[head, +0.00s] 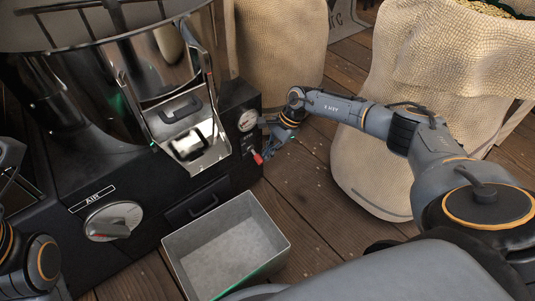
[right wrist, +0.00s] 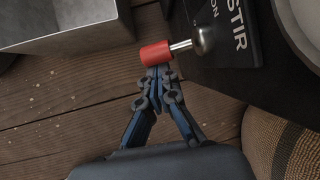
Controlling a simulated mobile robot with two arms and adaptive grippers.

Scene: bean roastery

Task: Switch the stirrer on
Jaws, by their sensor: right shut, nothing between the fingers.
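The stirrer switch is a metal lever with a red tip (head: 257,158) on the front of the black roaster, low at its right corner. In the right wrist view the red tip (right wrist: 155,53) points left from a round metal pivot (right wrist: 203,41), next to a plate marked STIR (right wrist: 239,30) and ON. My right gripper (right wrist: 158,72) is shut and empty, its fingertips right at the red tip; I cannot tell whether they touch. In the head view my right gripper (head: 270,148) is beside the lever. My left gripper is out of view; only part of that arm shows.
A round gauge (head: 247,120) sits just above the lever. A shiny chute (head: 190,145) and an AIR dial (head: 114,221) are further left on the roaster. An open metal bin (head: 284,247) stands on the floor below. A burlap sack (head: 372,165) stands behind my right arm.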

